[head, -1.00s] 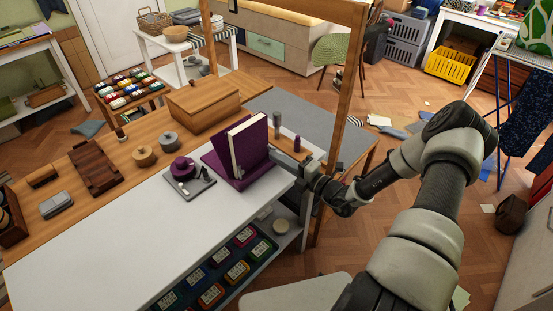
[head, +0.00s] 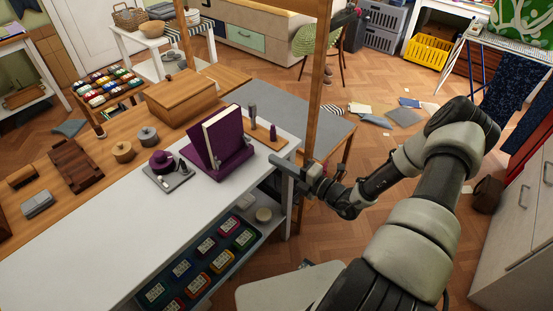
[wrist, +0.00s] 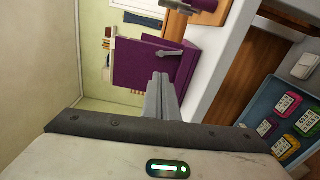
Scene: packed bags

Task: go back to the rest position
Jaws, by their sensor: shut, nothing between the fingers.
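My gripper (head: 275,160) is at the right end of the white table top (head: 130,236), just beside the purple book stand. Its fingers are together and empty; they also show closed in the wrist view (wrist: 158,82). My arm reaches in from the right over the floor.
A grey tray (head: 180,184) with a purple cup (head: 162,161) lies left of the stand. Two small posts stand on a wooden board (head: 262,137) behind. A wooden upright (head: 316,95) rises near my gripper. Coloured boxes (head: 208,246) fill a lower shelf.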

